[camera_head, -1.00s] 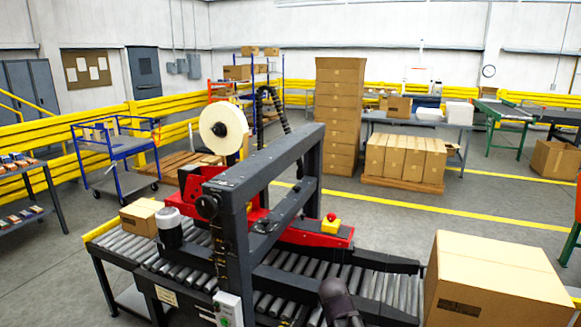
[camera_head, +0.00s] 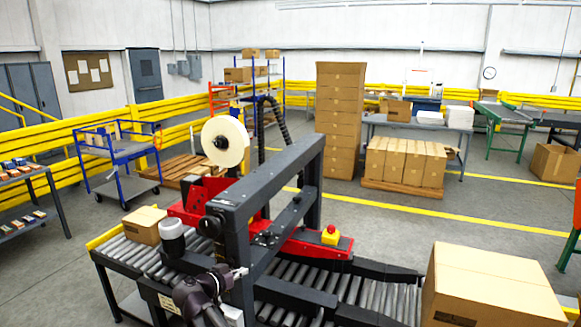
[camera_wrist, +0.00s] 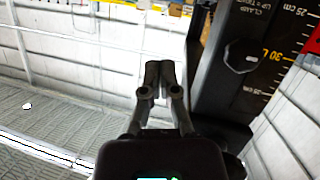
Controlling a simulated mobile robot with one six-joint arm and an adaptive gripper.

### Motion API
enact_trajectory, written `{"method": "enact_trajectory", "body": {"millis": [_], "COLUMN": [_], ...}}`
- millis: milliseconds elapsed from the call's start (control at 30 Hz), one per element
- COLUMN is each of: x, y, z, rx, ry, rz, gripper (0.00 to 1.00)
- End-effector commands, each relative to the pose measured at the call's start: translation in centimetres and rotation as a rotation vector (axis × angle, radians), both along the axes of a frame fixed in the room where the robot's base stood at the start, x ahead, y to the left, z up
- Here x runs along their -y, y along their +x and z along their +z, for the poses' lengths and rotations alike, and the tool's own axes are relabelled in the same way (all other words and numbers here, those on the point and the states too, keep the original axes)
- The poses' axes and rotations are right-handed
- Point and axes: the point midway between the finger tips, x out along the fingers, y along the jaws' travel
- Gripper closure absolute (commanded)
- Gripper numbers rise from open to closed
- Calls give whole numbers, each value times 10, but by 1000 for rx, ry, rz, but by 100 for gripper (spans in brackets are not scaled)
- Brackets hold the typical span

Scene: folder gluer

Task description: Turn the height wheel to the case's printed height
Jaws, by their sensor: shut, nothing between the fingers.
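The carton-sealing machine has a black frame (camera_head: 265,165) over a roller bed. A round black wheel (camera_head: 213,225) sits on its near post. My gripper (camera_head: 242,271) is shut and empty, in front of that post and below the wheel. In the wrist view the shut fingertips (camera_wrist: 161,76) point at a pale background, left of the black scale plate (camera_wrist: 250,25).
A smaller carton (camera_head: 144,224) lies on the rollers at the left end. A pale cylinder (camera_head: 172,236) stands beside the near post, close to my arm. A red emergency button on a yellow box (camera_head: 330,235) sits on the machine.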

Motion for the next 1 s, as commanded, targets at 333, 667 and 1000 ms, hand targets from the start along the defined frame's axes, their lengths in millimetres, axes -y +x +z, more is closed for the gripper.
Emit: {"method": "enact_trajectory", "body": {"millis": [333,667,1000], "x": [-122,-145,-144], "y": [-19,-26,-25], "z": [66,77,77], "rx": [316,381,379], "ry": [44,61,60], "rz": [148,184,182], "gripper": [100,100,100]}}
